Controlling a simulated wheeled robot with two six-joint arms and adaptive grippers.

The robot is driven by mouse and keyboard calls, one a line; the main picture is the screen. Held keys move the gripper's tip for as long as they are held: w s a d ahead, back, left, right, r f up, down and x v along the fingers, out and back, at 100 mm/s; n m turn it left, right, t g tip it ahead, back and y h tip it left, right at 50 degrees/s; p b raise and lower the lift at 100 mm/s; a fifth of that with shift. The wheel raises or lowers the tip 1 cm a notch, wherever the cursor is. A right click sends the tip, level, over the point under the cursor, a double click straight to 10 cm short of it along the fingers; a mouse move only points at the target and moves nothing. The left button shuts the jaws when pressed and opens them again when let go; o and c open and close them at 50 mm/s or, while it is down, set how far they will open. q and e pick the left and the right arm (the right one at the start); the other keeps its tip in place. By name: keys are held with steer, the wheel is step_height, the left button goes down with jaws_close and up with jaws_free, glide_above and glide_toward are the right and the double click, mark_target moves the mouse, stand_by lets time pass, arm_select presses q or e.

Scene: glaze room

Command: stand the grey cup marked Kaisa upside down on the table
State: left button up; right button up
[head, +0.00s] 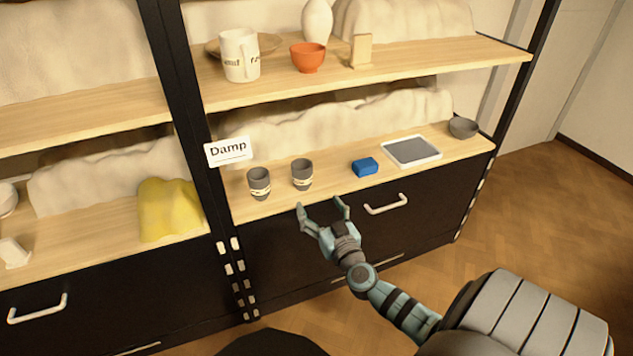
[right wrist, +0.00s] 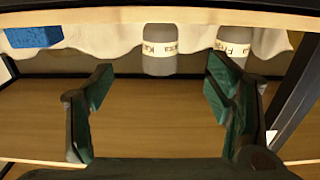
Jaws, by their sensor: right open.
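Two dark grey cups with pale lettered bands stand on the lower shelf. The right one (head: 302,174) shows in the middle of the right wrist view (right wrist: 160,62), its band seeming to start with K. The left one (head: 260,184) is at the right there (right wrist: 233,45), its band seeming to start with Fre. I cannot tell surely which way up they stand. My right gripper (head: 321,207) is open and empty, in front of the shelf edge, just below and right of the cups, touching neither. Its fingers frame the K cup from a distance in the wrist view. My left gripper is out of view.
A "Damp" sign (head: 228,151) and black post (head: 190,100) are left of the cups. The upper shelf (head: 430,60) overhangs them.

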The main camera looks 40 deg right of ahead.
mark_target(306, 175)
steer(key=x, duration=0.7)
steer(key=shift+w+r, duration=0.2)
steer(key=shift+w, duration=0.1)
steer(key=b+x, duration=0.3)
steer(key=x, duration=0.1)
steer(key=shift+w+d+f, duration=0.1)
steer(key=shift+w, duration=0.05)
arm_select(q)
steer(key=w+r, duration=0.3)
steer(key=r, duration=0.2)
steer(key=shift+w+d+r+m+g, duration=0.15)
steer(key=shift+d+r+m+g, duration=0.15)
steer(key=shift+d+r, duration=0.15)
arm_select(e)
steer(key=shift+w+d, duration=0.1)
steer(key=shift+w, duration=0.15)
steer(key=c, duration=1.3)
steer(key=shift+o, duration=0.2)
steer(key=shift+r+p, duration=1.2)
steer(key=shift+r, duration=0.3)
steer(key=shift+s, duration=0.45)
arm_select(q)
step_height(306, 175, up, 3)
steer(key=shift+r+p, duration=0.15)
steer(key=shift+p, duration=0.35)
arm_select(e)
steer(key=v, duration=1.3)
steer(key=shift+f, duration=0.1)
